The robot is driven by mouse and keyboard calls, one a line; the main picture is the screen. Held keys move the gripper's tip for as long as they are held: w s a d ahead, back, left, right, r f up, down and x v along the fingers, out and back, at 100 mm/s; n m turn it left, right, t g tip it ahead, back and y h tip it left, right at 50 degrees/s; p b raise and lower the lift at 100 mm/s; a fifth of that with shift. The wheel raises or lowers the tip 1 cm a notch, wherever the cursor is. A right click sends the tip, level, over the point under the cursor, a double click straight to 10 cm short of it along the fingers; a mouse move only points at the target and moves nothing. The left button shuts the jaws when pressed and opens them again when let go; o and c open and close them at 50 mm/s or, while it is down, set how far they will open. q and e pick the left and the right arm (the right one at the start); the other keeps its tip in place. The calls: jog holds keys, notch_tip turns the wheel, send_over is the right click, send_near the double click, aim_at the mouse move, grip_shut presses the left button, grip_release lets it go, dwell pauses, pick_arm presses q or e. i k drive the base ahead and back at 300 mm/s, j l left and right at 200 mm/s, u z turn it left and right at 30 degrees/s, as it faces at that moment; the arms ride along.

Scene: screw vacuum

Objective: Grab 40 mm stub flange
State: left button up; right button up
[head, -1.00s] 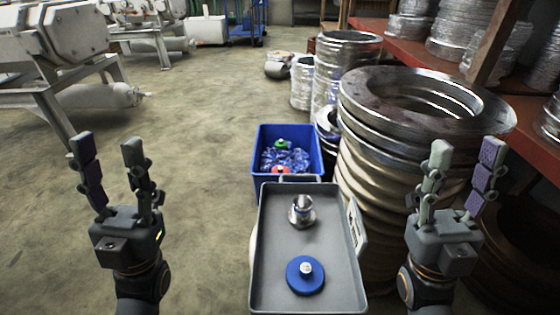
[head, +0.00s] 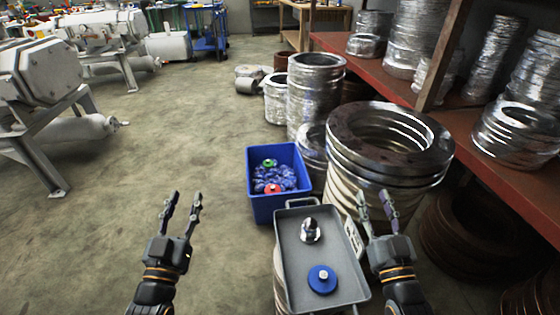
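A small shiny metal flange part (head: 311,230) stands on the grey tray (head: 292,262), in its upper half; I cannot tell its size. A round blue disc with a pale knob (head: 322,279) lies on the same tray, nearer to me. My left gripper (head: 184,200) is open and empty over the floor, left of the tray and apart from it. My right gripper (head: 375,202) is open, its fingers just right of the tray, in front of the stacked rings. No part of the metal piece is touched by a gripper.
A blue bin (head: 278,207) with blue, red and green items stands behind the tray. A tall stack of large metal rings (head: 388,135) is at the right, close to my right gripper. Red shelves (head: 400,84) with wrapped coils run behind it. The floor (head: 165,150) at left is clear.

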aim_at(309, 233)
jog(key=i+j+z, duration=0.1)
jog(key=j+z, duration=1.05)
jog(key=z, duration=0.15)
jog(key=j+z, duration=0.4)
jog(key=k+j+z, duration=0.15)
jog(key=j+z, duration=0.3)
jog(key=i+j, duration=0.1)
jog(key=j, duration=0.65)
jog(key=i+j+u, duration=0.1)
jog(key=u, duration=0.4)
jog(key=i+j+u, duration=0.1)
jog(key=u, duration=0.35)
jog(key=i+u, duration=0.1)
jog(key=u, duration=0.4)
